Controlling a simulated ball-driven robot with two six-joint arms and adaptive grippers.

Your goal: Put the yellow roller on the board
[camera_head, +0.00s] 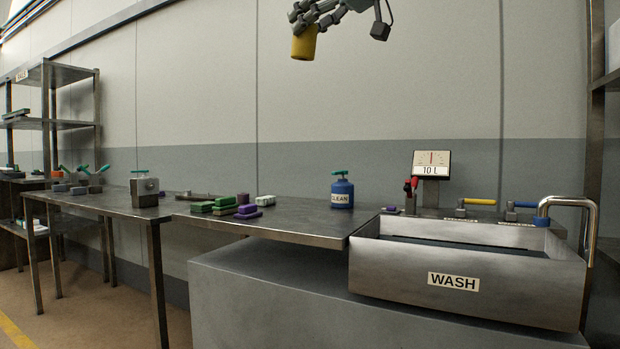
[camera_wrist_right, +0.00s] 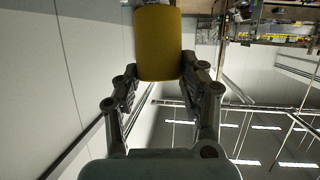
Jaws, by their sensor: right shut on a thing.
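The yellow roller (camera_head: 304,43) is a plain yellow cylinder held high in the air, well above the tables, at the top of the head view. My right gripper (camera_head: 310,22) is shut on it. In the right wrist view the yellow roller (camera_wrist_right: 158,42) sits between the two fingers of the right gripper (camera_wrist_right: 158,78), its long side along them. I cannot make out for certain which thing is the board. My left gripper is not in view.
A metal table (camera_head: 290,225) carries green and purple blocks (camera_head: 222,205) and a blue CLEAN bottle (camera_head: 342,192). A WASH sink (camera_head: 400,277) with a tap (camera_head: 590,225) stands at the right. Metal shelves (camera_head: 70,72) stand at the left. The air around the roller is free.

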